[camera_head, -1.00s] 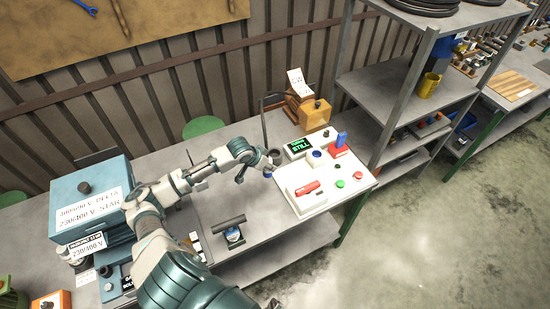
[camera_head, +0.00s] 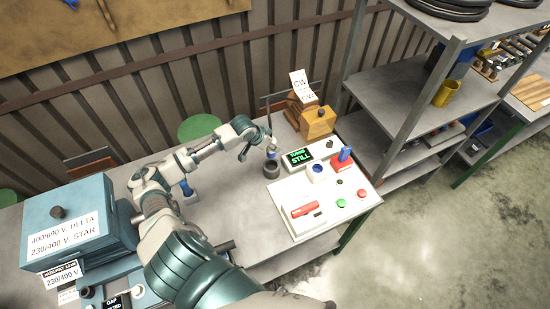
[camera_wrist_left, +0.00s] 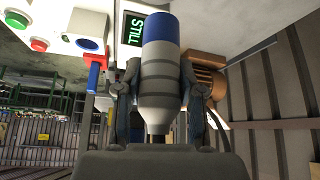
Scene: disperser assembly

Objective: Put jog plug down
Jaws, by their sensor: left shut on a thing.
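The jog plug (camera_wrist_left: 160,75) is a grey cylinder with lighter bands, a blue end and a tapered tip. My left gripper (camera_head: 257,148) is shut on it, with one finger on each side in the left wrist view (camera_wrist_left: 158,100). I cannot tell whether the plug touches the holder. My right gripper is not in view.
The white control panel (camera_head: 290,215) is right of the holder, with a STILL display (camera_head: 299,157), a blue-ringed socket (camera_head: 317,172) and a red-and-blue lever (camera_head: 344,156). A blue-grey box (camera_head: 70,225) is at left.

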